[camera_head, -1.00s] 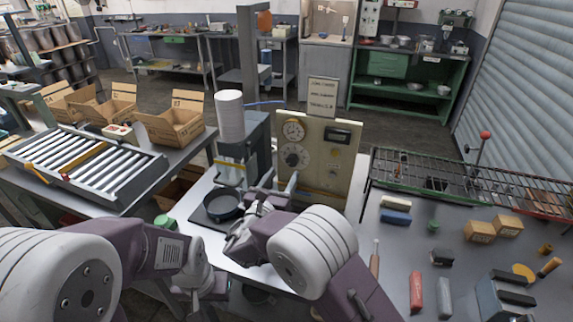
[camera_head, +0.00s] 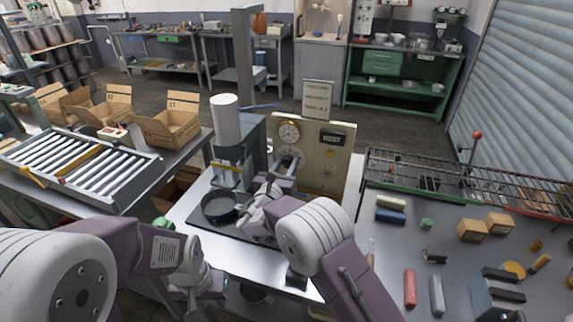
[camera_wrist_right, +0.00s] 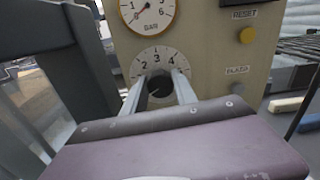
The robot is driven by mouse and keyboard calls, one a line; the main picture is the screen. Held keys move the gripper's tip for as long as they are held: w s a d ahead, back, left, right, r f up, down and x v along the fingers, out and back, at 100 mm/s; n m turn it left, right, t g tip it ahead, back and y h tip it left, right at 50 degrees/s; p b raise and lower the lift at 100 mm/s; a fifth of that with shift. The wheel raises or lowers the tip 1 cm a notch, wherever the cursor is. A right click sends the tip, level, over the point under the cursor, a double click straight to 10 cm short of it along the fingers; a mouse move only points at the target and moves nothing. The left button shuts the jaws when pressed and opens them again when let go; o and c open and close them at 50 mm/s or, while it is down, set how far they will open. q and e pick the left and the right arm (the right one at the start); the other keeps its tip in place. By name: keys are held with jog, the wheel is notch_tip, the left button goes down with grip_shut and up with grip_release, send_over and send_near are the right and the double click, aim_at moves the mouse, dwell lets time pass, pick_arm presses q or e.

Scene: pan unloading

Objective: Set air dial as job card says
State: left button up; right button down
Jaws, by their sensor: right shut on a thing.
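The air dial (camera_head: 291,152) is on the front of a cream panel (camera_head: 322,177), below a round gauge (camera_head: 289,132). In the right wrist view the dial plate (camera_wrist_right: 158,58) shows 2, 3 and 4 around a dark knob (camera_wrist_right: 158,88). The BAR gauge (camera_wrist_right: 148,12) is above it. My right gripper (camera_wrist_right: 160,84) is shut on the knob, with one finger on each side, hiding part of it. The job card (camera_head: 317,97) stands above the panel, its writing too small to read. My left gripper (camera_head: 196,284) is low at the front left, its fingers unclear.
A press with a white cylinder (camera_head: 226,114) and a dark pan (camera_head: 220,206) stands left of the panel. A yellow button marked RESET (camera_wrist_right: 246,35) is right of the gauge. A wire rack (camera_head: 460,180) and a bench with loose items are at right. A roller conveyor (camera_head: 85,165) is at left.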

jog(key=m+b, duration=0.2)
jog(key=b, duration=0.3)
jog(key=m+b, duration=0.3)
jog(key=b, duration=0.2)
jog(key=f+m+b, duration=0.1)
jog(key=m+b, duration=0.2)
jog(key=b, duration=0.2)
jog(key=shift+d, duration=0.1)
jog(key=m+b, duration=0.9)
jog(key=b, duration=0.3)
jog(key=m+b, duration=0.2)
jog(key=m, duration=0.1)
jog(key=shift+r, duration=0.1)
jog(key=shift+r+m+b, duration=0.1)
jog(key=shift+m+b, duration=0.95)
jog(key=shift+m, duration=0.75)
jog(key=c, duration=1)
grip_release()
